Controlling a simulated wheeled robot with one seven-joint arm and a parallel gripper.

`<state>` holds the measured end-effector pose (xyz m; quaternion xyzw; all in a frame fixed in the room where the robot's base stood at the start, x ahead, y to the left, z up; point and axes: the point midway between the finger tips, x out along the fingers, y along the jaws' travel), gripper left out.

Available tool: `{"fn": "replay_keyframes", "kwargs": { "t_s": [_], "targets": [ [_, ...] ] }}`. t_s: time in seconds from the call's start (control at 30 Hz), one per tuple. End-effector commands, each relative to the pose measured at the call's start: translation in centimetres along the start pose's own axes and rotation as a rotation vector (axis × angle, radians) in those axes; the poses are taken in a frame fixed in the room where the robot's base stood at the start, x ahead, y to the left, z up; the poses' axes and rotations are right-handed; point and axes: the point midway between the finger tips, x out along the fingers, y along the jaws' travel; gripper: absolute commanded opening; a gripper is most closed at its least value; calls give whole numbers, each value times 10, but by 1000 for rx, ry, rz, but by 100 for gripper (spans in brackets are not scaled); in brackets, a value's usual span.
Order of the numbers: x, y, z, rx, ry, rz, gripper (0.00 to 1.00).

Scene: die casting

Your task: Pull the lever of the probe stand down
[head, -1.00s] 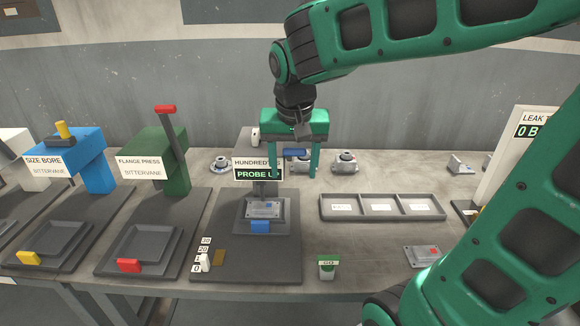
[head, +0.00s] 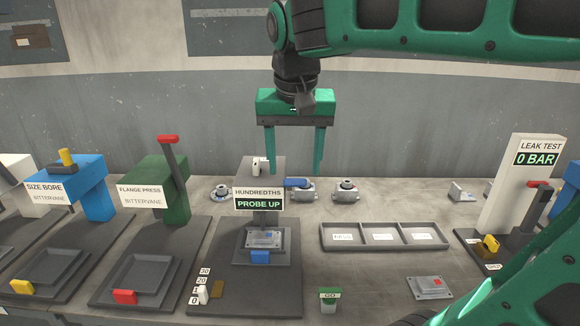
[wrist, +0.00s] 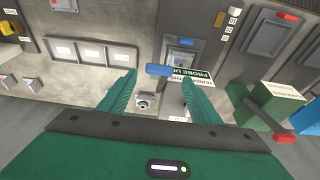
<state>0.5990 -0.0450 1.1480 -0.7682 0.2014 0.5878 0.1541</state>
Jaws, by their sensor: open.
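The probe stand (head: 260,200) is a grey post on a dark base, with a sign reading HUNDREDTHS and PROBE UP. Its lever has a blue handle (head: 297,183) sticking out to the right near the top; it also shows in the wrist view (wrist: 159,70). A grey cast part (head: 265,239) sits in the fixture below the probe. My gripper (head: 294,175) is open and empty, fingers pointing down, above the bench. In the wrist view the blue handle appears between the fingertips (wrist: 158,80); I cannot tell any contact.
The green flange press (head: 172,190) and blue size bore press (head: 95,190) stand left. A three-compartment tray (head: 384,248), a loose part (head: 425,288) and the leak test stand (head: 522,190) are to the right.

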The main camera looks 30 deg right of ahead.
Motion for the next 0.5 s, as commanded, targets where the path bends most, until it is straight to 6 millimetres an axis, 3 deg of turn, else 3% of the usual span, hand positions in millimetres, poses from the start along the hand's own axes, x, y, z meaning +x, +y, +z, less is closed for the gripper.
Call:
{"fn": "replay_keyframes", "kwargs": {
  "t_s": [0.1, 0.13, 0.27, 0.37, 0.5],
  "targets": [
    [0, 0, 0, 0, 0, 0, 58],
    [0, 0, 0, 0, 0, 0, 53],
    [-6, -2, -5, 2, -11, -4, 22],
    [-21, -6, -16, 4, -47, -9, 0],
    [-53, -10, -38, 8, -119, -14, 0]
  ]
}}
